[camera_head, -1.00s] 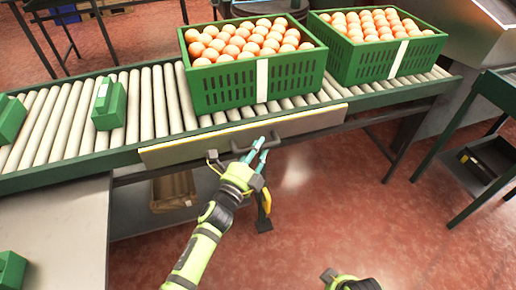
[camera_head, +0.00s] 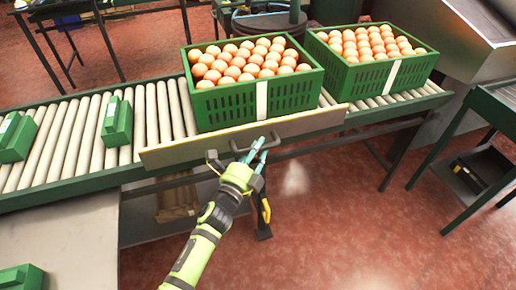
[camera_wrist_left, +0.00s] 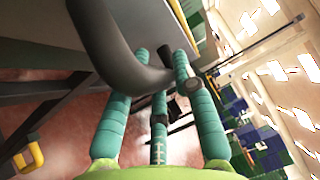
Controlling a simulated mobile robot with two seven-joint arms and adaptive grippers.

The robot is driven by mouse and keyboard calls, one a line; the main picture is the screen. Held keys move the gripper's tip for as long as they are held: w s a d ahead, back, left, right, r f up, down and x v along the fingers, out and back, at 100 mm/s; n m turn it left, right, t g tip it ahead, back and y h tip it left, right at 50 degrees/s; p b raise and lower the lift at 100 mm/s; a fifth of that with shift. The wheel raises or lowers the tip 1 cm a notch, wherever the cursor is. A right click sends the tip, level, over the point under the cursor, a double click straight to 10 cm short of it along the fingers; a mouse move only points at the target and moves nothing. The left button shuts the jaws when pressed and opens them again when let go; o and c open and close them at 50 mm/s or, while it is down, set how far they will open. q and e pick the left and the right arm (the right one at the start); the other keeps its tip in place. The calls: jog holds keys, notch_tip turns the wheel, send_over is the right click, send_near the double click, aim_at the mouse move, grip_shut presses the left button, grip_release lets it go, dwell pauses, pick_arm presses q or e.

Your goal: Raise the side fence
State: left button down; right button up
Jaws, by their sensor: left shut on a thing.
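The side fence (camera_head: 190,151) is a pale panel with a yellow top edge along the near side of the roller conveyor. Its top edge stands in front of the near rail, just below the bottom of the left orange crate (camera_head: 225,112). A dark bar handle (camera_head: 236,151) is on its face. My left gripper (camera_head: 258,150) is shut on this handle. In the left wrist view, the thick grey handle (camera_wrist_left: 125,55) passes at the teal fingertips (camera_wrist_left: 162,65); part of the grip is hidden. My right gripper is out of view.
A second orange crate (camera_head: 385,78) stands on the rollers (camera_head: 150,115) at right. Green boxes (camera_head: 117,122) lie on the rollers at left. Below the conveyor are a lower shelf and a brown box (camera_head: 177,200). The red floor at right is open, up to a green-framed table (camera_head: 485,110).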

pick_arm(q)
jog(key=shift+w+r, duration=0.1)
jog(key=shift+r, duration=0.3)
jog(key=c, duration=1.3)
grip_release()
jog(key=shift+o, duration=0.2)
jog(key=shift+s+a+f, duration=0.1)
jog(key=shift+s, duration=0.15)
jog(key=v, duration=1.1)
jog(key=shift+s+a+f, duration=0.25)
jog(key=shift+a, duration=0.1)
